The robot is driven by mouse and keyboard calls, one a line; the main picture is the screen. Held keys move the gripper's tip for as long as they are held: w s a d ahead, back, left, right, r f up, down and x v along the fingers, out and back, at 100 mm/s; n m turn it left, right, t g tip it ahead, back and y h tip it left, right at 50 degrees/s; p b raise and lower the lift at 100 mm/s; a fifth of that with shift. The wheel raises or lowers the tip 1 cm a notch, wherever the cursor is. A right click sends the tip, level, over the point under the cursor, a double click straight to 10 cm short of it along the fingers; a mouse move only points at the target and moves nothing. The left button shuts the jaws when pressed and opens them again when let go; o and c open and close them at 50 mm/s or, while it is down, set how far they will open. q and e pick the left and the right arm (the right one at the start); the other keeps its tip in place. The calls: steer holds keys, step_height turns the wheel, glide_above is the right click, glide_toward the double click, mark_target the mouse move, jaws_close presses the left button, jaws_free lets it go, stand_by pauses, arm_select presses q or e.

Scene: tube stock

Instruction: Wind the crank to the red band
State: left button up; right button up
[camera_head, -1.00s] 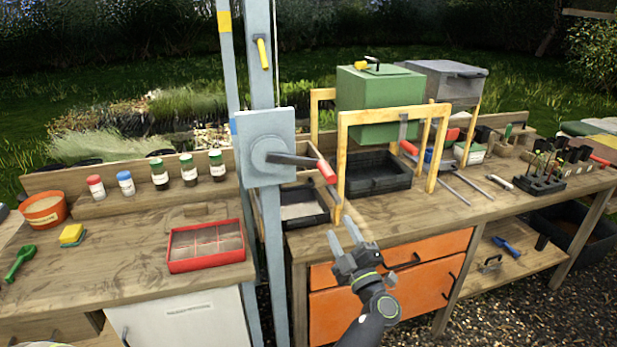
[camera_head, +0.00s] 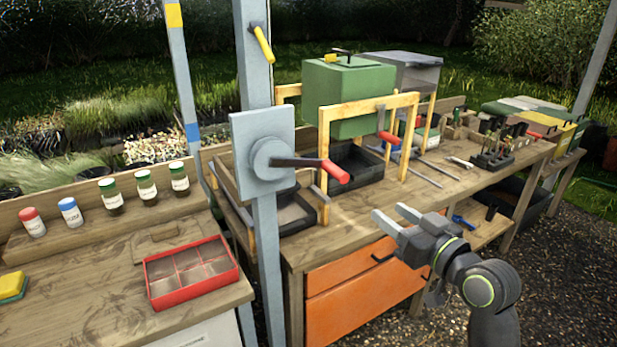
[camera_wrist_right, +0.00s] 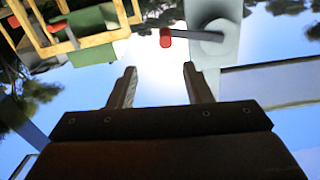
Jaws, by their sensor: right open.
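The crank has a round grey hub (camera_head: 270,158) on a square plate fixed to an upright post. Its dark arm points right and ends in a red handle (camera_head: 333,171). The handle also shows in the right wrist view (camera_wrist_right: 166,38), beyond the fingertips. My right gripper (camera_head: 393,214) is open and empty, to the right of and below the handle, apart from it. A second post at the left carries a yellow band (camera_head: 174,15) and a blue band (camera_head: 192,133). I see no red band in the frames. My left gripper is not in view.
A wooden frame (camera_head: 322,142) and a green box (camera_head: 347,95) stand just behind the handle. A red divided tray (camera_head: 192,273) lies on the left bench. Several labelled jars stand on its shelf. Orange drawers (camera_head: 345,293) are below the right bench.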

mark_target(338, 173)
arm_select(q)
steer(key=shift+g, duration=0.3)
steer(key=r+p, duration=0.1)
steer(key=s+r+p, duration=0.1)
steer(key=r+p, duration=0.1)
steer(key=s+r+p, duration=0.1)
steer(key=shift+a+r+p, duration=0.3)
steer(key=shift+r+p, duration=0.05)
steer(key=shift+p, duration=0.05)
arm_select(e)
steer(key=x, duration=0.5)
steer(key=r+x, duration=0.1)
steer(key=x, duration=1.1)
steer(key=shift+s+a+r, duration=0.1)
steer(key=shift+a+r, duration=0.05)
steer(key=shift+a, duration=0.35)
steer(key=shift+c, duration=0.4)
jaws_close()
